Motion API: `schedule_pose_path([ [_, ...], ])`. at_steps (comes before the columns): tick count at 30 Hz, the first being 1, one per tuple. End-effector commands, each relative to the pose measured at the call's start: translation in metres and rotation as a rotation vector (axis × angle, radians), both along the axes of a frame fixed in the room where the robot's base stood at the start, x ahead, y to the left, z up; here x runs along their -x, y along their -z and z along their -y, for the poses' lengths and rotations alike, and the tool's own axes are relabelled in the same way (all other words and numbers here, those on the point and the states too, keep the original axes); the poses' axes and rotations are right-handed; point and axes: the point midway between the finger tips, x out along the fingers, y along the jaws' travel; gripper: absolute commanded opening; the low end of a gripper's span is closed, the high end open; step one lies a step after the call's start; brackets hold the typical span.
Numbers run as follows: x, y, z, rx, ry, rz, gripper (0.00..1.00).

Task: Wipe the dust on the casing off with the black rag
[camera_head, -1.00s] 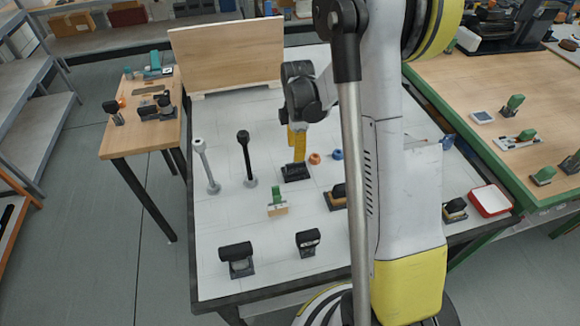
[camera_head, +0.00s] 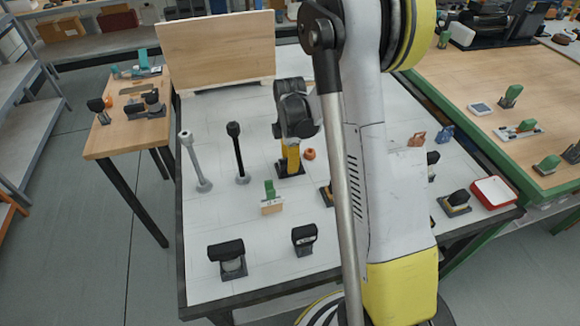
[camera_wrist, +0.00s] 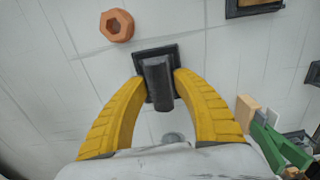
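My gripper (camera_wrist: 160,82) points down with its yellow fingers on either side of a black upright handle (camera_wrist: 156,80) on a square dark base (camera_wrist: 171,50). I cannot tell whether the fingertips press on it. In the head view my gripper (camera_head: 291,160) is right over this piece, and its dark base (camera_head: 290,171) rests on the white table (camera_head: 215,285). I cannot make out a cloth-like black rag, and I cannot tell whether this piece is it. No casing with dust on it can be told apart in either view.
An orange nut (camera_head: 309,154) lies close by. A green-handled block (camera_head: 271,198), black-topped pieces (camera_head: 231,258) (camera_head: 304,239), a grey post (camera_head: 194,162) and a black post (camera_head: 238,153) stand around. A red-rimmed tray (camera_head: 495,192) is at right. My arm hides part of the table.

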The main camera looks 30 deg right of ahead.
Motion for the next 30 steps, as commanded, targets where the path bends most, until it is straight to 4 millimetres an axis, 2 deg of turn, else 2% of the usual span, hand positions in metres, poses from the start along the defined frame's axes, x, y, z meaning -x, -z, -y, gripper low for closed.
schedule_pose_path([
  [1,0.0,0.0,0.0,0.0,0.0,0.0,0.16],
  [3,0.0,0.0,0.0,0.0,0.0,0.0,0.0],
  [14,0.0,-0.004,0.0,0.0,0.0,0.0,0.0],
  [30,0.0,-0.044,0.0,0.0,0.0,0.0,0.0],
])
